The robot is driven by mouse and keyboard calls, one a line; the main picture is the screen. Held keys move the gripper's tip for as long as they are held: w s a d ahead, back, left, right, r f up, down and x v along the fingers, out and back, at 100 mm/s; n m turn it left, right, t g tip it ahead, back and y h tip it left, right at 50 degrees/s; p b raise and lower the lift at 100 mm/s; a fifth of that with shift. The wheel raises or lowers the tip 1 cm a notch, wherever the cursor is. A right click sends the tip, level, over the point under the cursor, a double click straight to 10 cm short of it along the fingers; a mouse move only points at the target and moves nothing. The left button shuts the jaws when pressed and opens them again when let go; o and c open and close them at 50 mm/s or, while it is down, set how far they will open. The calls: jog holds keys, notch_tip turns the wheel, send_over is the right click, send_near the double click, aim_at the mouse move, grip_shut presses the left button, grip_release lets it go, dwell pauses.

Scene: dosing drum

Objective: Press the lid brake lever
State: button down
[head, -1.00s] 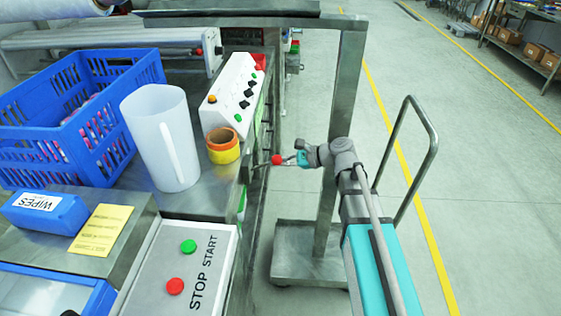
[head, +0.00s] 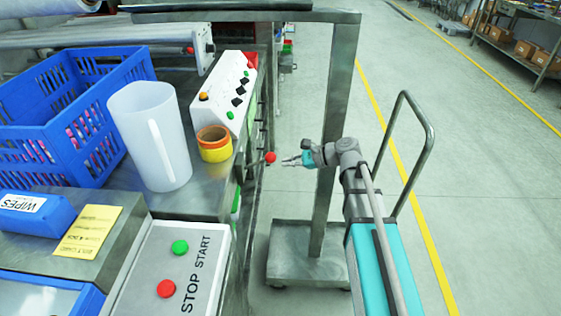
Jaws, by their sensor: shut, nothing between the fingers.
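The lid brake lever shows in the head view as a thin dark rod with a round red knob (head: 270,157), sticking out from the right side of the steel bench. My gripper (head: 284,162) is just to the right of the knob, its closed fingers pointing left at about the knob's height. The fingers look shut and empty. A small gap shows between fingertips and knob. The lever's base is partly hidden by the bench edge.
A control box (head: 228,92), a yellow-orange tape roll (head: 214,150), a white jug (head: 150,135) and a blue crate (head: 35,150) stand on the bench.

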jog(key=p+v, duration=0.2)
jog(key=v, duration=0.5)
jog(key=shift+r+p, duration=0.2)
jog(key=shift+p, duration=0.1)
jog(key=shift+a, duration=0.2)
jog(key=s+d+f+n+g+h, duration=0.2)
jog(key=s+d+f+n+h, duration=1)
jog(key=s+d+n+h, duration=0.15)
notch_tip(320, 180, up, 19)
jog(key=p, duration=1.9)
jog(key=shift+w+r, duration=0.25)
jog(key=shift+d, duration=0.1)
